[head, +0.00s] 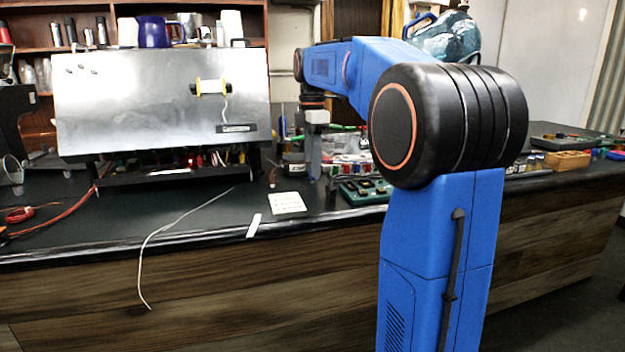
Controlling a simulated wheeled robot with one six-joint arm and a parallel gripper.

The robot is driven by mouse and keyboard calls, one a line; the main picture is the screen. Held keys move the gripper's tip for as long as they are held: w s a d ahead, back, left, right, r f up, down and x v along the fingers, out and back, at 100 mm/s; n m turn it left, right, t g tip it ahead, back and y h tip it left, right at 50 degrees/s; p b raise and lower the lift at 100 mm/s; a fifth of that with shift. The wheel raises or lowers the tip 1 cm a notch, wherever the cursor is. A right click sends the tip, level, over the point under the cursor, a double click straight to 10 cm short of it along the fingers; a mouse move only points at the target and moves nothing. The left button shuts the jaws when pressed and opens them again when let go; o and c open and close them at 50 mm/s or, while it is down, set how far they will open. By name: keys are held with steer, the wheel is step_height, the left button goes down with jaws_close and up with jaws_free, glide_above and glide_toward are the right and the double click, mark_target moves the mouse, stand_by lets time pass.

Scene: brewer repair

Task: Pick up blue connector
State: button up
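My gripper (314,172) points down over the dark counter, just right of the metal panel. Its fingers show small and far off, and I cannot tell whether they are open or shut or whether anything is between them. I cannot make out a blue connector for sure. Several small coloured parts lie on the counter close to the gripper, partly hidden by my arm.
A metal panel (140,105) with a yellow-ended spool (209,87) stands at the left. A white card (288,202) and a grey cable (160,232) lie near the counter's front edge. A green tray (365,192) and wooden box (567,161) are further right.

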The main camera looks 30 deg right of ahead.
steer(key=shift+f, duration=0.85)
jaws_close()
steer(key=shift+r, duration=0.1)
